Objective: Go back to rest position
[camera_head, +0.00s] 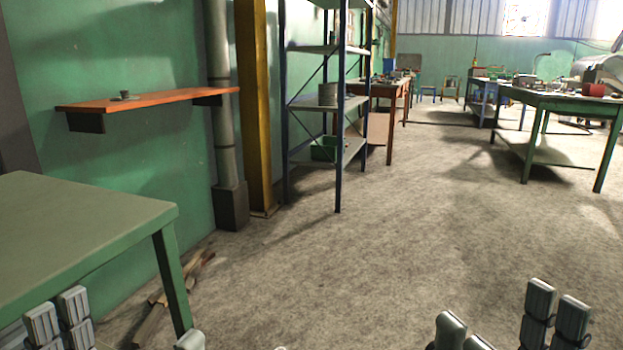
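My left gripper (128,332) shows at the bottom left edge, in front of the green table. Its grey ribbed fingertips stand wide apart with nothing seen between them. My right gripper (507,324) shows at the bottom right over the concrete floor. Its grey fingertips are also apart, with only floor seen between them. The lower parts of both grippers and most of both arms are cut off by the frame's bottom edge.
A green table (75,225) stands close at left. An orange wall shelf (165,98) holds a small dark object. A metal rack (325,105), a yellow post (256,110) and wood pieces (172,292) line the left. Workbenches (570,103) stand farther back. The middle floor is clear.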

